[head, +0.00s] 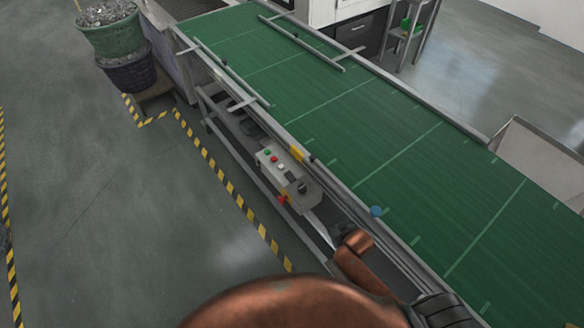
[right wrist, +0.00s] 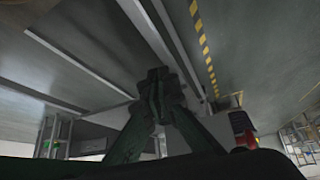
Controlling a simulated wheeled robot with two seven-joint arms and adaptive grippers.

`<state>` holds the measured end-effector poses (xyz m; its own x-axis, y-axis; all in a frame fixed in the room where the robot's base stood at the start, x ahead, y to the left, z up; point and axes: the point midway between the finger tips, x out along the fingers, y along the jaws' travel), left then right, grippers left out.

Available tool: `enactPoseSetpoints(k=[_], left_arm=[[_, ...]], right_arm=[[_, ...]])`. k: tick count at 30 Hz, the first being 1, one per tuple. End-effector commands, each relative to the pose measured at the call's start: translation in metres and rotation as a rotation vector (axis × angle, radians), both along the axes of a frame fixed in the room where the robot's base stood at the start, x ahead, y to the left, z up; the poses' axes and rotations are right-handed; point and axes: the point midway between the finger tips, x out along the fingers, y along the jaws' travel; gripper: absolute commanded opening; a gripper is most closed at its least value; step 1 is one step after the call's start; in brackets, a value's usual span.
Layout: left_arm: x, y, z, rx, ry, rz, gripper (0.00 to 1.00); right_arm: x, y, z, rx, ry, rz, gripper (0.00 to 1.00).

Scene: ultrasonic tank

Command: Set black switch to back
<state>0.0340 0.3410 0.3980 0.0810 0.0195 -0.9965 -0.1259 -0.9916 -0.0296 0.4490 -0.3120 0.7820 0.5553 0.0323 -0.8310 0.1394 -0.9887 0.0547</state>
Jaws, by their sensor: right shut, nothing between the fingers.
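The control box (head: 285,175) is light grey and is fixed to the near side of the green conveyor. The black switch (head: 302,187) is a small dark knob on its right end, and I cannot tell which way it points. My right gripper (head: 343,233) is just right of and below the box in the head view, partly hidden by my copper arm. In the right wrist view its dark fingers (right wrist: 157,80) are together and empty. There, part of the box (right wrist: 240,122) shows right of the fingers, apart from them. My left gripper is out of view.
The conveyor belt (head: 370,125) runs along the right, with metal guide rails. A red knob (head: 282,200) sits at the box's lower edge; a red part (right wrist: 245,139) shows in the wrist view. The floor left of the striped tape is clear.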

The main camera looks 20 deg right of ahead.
Motion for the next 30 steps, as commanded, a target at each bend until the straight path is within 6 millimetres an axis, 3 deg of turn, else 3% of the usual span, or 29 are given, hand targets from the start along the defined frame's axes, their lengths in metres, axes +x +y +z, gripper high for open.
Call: enactPoseSetpoints(k=[1, 6, 9, 18, 24, 30], left_arm=[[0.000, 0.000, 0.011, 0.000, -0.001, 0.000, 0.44], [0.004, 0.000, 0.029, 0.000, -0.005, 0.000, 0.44], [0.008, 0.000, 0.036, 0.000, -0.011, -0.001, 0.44], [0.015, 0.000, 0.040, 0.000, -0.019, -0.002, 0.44], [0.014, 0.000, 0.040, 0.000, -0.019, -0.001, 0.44], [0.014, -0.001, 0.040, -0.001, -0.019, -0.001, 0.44]], right_arm=[[0.006, 0.007, 0.034, 0.005, -0.025, 0.013, 0.00], [0.022, 0.032, 0.121, 0.027, -0.098, 0.056, 0.00], [0.038, 0.050, 0.162, 0.044, -0.150, 0.095, 0.00], [0.098, 0.078, 0.210, 0.093, -0.259, 0.185, 0.00], [0.137, 0.074, 0.229, 0.116, -0.304, 0.214, 0.00], [0.151, 0.069, 0.235, 0.134, -0.314, 0.216, 0.00]])
